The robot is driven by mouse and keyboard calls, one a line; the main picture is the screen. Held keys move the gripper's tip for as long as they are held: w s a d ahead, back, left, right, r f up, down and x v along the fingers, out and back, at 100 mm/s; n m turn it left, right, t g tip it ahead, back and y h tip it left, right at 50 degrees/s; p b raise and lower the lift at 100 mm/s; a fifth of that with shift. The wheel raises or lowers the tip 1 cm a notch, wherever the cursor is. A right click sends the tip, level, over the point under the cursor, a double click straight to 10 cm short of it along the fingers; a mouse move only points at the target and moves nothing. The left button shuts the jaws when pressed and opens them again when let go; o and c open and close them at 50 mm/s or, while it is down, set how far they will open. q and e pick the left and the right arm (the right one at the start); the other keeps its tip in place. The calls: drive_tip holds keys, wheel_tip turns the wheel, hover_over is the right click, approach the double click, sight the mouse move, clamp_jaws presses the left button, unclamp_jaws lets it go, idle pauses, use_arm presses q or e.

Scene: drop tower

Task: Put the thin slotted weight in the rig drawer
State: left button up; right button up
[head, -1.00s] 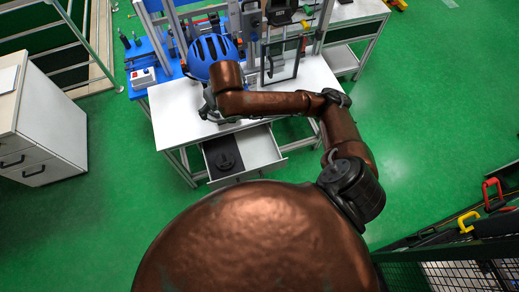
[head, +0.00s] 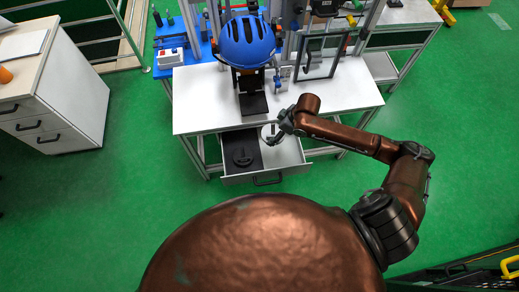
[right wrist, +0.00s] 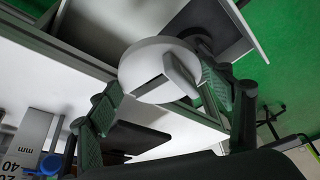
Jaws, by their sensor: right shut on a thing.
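The thin slotted weight, a pale grey disc with a slot, shows large in the right wrist view (right wrist: 148,66) between my right gripper's fingers (right wrist: 165,88). In the head view, my right gripper (head: 281,130) is shut on it above the open rig drawer (head: 287,153), and only a small part of the disc shows. The drawer sticks out from under the white table's front edge. My left gripper is not in view.
The white table (head: 200,107) stands above the drawer. A blue helmet (head: 247,42) sits on the rig at the table's back, with a framed clear panel (head: 318,57) to its right. A white cabinet (head: 75,97) stands at far left. Green floor (head: 120,215) is clear in front.

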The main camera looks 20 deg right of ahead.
drive_tip(key=n+b, duration=0.2)
drive_tip(key=b, duration=0.1)
hover_over(280, 152)
drive_tip(key=d, duration=0.1)
wheel_tip(280, 152, down, 9)
drive_tip(key=shift+y, duration=0.4)
drive_tip(key=f, duration=0.3)
drive_tip(key=f+b, duration=0.1)
drive_tip(key=f, duration=0.2)
drive_tip(key=f+b, duration=0.1)
drive_tip(key=f, duration=0.3)
drive_tip(key=shift+s+d, duration=0.1)
drive_tip(key=shift+s, duration=0.15)
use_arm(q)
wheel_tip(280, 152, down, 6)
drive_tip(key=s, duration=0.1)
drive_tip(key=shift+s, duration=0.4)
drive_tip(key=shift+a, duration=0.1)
use_arm(e)
drive_tip(key=o, duration=2.1)
drive_tip(key=shift+s+g, duration=0.15)
drive_tip(key=shift+g, duration=0.15)
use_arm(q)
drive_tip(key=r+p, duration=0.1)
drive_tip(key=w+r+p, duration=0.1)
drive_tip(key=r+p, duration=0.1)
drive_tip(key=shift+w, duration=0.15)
use_arm(e)
drive_tip(key=v, duration=1.2)
